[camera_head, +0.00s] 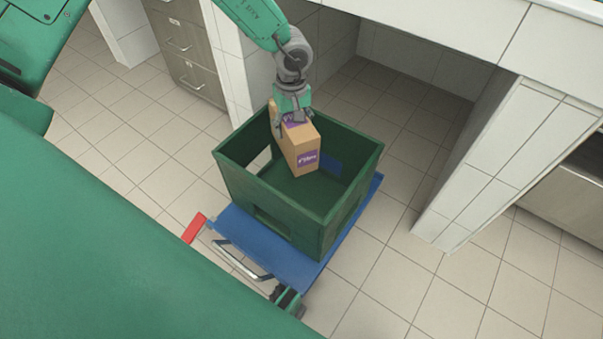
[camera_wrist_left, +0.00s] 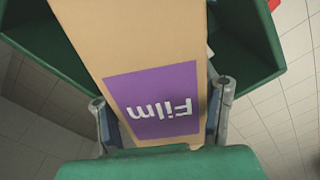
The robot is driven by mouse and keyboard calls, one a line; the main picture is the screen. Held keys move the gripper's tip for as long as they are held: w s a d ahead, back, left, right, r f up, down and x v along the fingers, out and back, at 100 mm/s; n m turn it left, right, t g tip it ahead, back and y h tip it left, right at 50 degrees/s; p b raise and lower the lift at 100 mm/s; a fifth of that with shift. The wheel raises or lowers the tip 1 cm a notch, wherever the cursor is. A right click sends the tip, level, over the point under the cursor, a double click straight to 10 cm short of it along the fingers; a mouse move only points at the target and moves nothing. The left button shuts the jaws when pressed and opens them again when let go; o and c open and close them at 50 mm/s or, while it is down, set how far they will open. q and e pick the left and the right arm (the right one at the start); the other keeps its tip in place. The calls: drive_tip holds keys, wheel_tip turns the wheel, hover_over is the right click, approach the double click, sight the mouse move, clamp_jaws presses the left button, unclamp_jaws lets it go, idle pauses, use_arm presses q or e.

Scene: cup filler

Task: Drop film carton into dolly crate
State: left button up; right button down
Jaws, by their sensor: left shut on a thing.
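The film carton (camera_head: 300,151) is a tan box with purple labels. My left gripper (camera_head: 294,118) is shut on it from above and holds it over and partly within the opening of the green dolly crate (camera_head: 336,212). In the left wrist view the carton (camera_wrist_left: 122,45) sits between the two fingers of the gripper (camera_wrist_left: 165,115), its "Film" label facing the camera. The crate walls (camera_wrist_left: 245,50) show on both sides of it. I cannot tell whether the carton touches the crate floor. My right gripper is not in view.
The crate stands on a blue dolly (camera_head: 240,227) with a metal handle (camera_head: 240,262) and a red part (camera_head: 194,228). A tiled counter wall (camera_head: 500,160) is at the right and drawers (camera_head: 188,50) are at the back left. Tiled floor is clear around the dolly.

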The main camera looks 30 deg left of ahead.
use_arm(q)
drive_tip(key=shift+a, duration=0.1)
drive_tip(key=o, duration=1.4)
drive_tip(key=shift+a, duration=0.15)
drive_tip(key=shift+c, duration=0.2)
drive_tip(key=shift+o, duration=0.8)
drive_tip(key=shift+a, duration=0.1)
drive_tip(key=shift+r, duration=0.45)
wheel_tip(320, 180, up, 10)
drive_tip(key=shift+a+r, duration=0.1)
drive_tip(key=shift+r, duration=0.3)
